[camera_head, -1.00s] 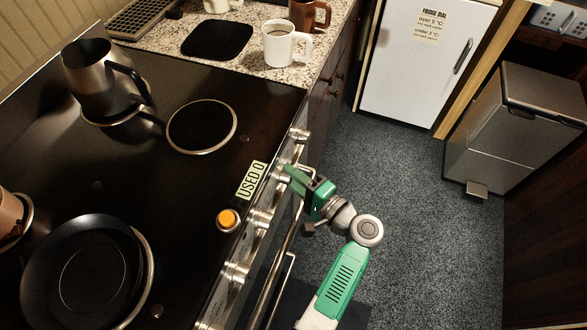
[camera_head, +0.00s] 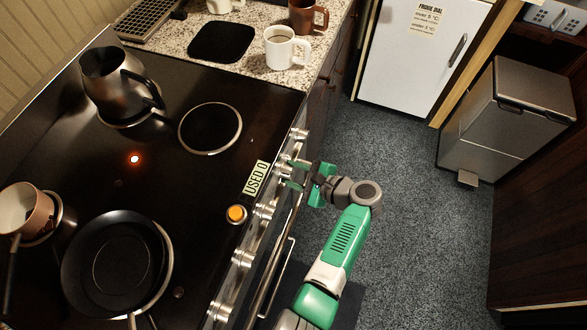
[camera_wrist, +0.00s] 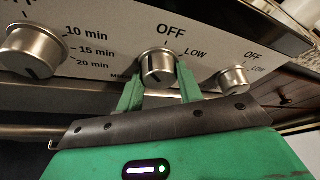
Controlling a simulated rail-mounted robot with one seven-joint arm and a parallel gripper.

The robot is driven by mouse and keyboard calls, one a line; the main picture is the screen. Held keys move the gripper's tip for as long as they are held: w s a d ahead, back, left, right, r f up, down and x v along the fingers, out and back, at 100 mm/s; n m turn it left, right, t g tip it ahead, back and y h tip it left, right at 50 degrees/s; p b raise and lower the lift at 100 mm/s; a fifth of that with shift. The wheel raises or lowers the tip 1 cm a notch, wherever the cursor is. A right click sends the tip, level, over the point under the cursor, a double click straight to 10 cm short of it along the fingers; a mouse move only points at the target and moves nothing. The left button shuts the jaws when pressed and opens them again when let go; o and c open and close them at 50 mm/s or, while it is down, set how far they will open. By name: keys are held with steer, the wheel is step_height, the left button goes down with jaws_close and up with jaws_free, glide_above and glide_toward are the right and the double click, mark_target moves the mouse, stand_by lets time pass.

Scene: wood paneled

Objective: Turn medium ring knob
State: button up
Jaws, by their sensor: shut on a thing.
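In the wrist view a round metal knob (camera_wrist: 158,66) sits on the oven's front panel, with OFF printed above it, LOW to its upper right and a partly hidden label starting with "ME" to its left. The knob has a dark pointer mark on its face, low in this picture. My gripper (camera_wrist: 158,84) has one green finger on each side of this knob and is shut on it. In the head view my gripper (camera_head: 297,173) is at the stove's front edge. The medium ring cannot be told for sure. A red light (camera_head: 134,159) glows on the black cooktop.
More knobs flank the held one: a timer knob (camera_wrist: 33,50) on the left and a smaller-looking knob (camera_wrist: 233,79) on the right. A rail (camera_head: 278,262) runs below the panel.

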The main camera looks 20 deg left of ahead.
steer(key=shift+m+g, duration=0.6)
steer(key=shift+m, duration=0.3)
steer(key=shift+w+m+g+b, duration=0.1)
steer(key=shift+m+g+b, duration=0.25)
steer(key=shift+m+g, duration=0.55)
steer(key=shift+m+h, duration=0.3)
steer(key=o, duration=1)
steer(key=v, duration=0.7)
steer(key=shift+d, duration=0.4)
steer(key=shift+r, duration=0.15)
